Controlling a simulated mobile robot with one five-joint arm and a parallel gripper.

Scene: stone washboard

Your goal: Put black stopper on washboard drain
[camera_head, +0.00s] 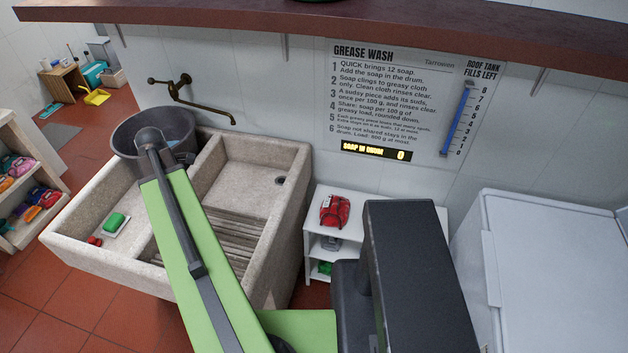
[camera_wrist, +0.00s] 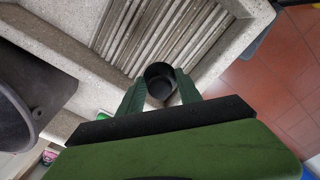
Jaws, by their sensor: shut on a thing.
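My gripper (camera_wrist: 160,94) is shut on a round black piece, the black stopper (camera_wrist: 160,76), held between its two green fingers. In the wrist view the stopper appears over the lower end of the ridged washboard (camera_wrist: 165,35); its height above the stone is hard to judge. In the head view the gripper and stopper are hidden behind my arm. The stone washboard sink (camera_head: 258,150) has a ribbed slope at its front (camera_head: 228,235). Its dark round drain hole (camera_head: 280,180) lies uncovered at the back right of the right basin.
A dark grey drum (camera_head: 122,128) stands at the sink's back left, below a brass tap (camera_head: 180,90). A white shelf (camera_head: 325,203) with a red bundle (camera_head: 334,210) stands right of the sink.

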